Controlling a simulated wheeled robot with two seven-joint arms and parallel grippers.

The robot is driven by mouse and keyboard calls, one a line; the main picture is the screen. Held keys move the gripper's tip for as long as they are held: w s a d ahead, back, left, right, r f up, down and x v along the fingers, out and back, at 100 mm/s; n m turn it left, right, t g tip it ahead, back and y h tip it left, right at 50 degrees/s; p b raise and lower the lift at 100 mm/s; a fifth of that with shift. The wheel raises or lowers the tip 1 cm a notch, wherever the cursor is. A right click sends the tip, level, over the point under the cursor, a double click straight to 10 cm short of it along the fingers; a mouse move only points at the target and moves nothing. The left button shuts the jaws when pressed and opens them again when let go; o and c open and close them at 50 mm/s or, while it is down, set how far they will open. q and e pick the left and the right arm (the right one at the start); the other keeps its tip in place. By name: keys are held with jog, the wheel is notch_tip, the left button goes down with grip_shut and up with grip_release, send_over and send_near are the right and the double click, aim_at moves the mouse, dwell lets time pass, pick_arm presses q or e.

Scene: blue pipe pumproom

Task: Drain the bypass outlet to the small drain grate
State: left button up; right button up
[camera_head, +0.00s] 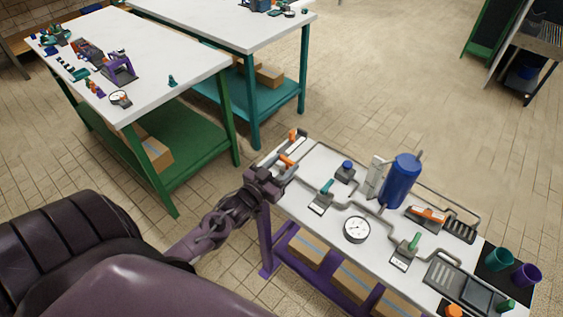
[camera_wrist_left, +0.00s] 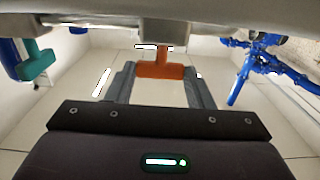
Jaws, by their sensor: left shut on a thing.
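My left gripper (camera_head: 281,172) is at the left end of the white pump bench, shut on an orange valve handle (camera_head: 286,159). In the left wrist view the orange T-shaped handle (camera_wrist_left: 160,68) sits between the two grey fingers. A second orange handle (camera_head: 293,136) is just beyond it. A dark slotted grate (camera_head: 459,230) lies at the bench's right, beside an orange-handled part (camera_head: 429,213). Another slotted grate (camera_head: 444,272) lies nearer the front. I cannot tell which handle is the bypass outlet. My right gripper is out of view.
Grey pipes link a blue tank (camera_head: 400,181), a round gauge (camera_head: 357,230), a teal-handled valve (camera_head: 326,187), a green-handled valve (camera_head: 413,243) and a blue-knobbed part (camera_head: 347,166). Teal (camera_head: 499,259) and purple (camera_head: 525,274) cups stand at the right end. A green-framed table (camera_head: 165,65) stands left.

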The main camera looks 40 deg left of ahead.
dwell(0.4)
pick_arm(q)
jog(key=o, duration=1)
jog(key=shift+c, duration=0.2)
jog(key=s+b, duration=0.1)
jog(key=s, duration=0.6)
jog(key=shift+s+a, duration=0.15)
jog(key=shift+s, duration=0.25)
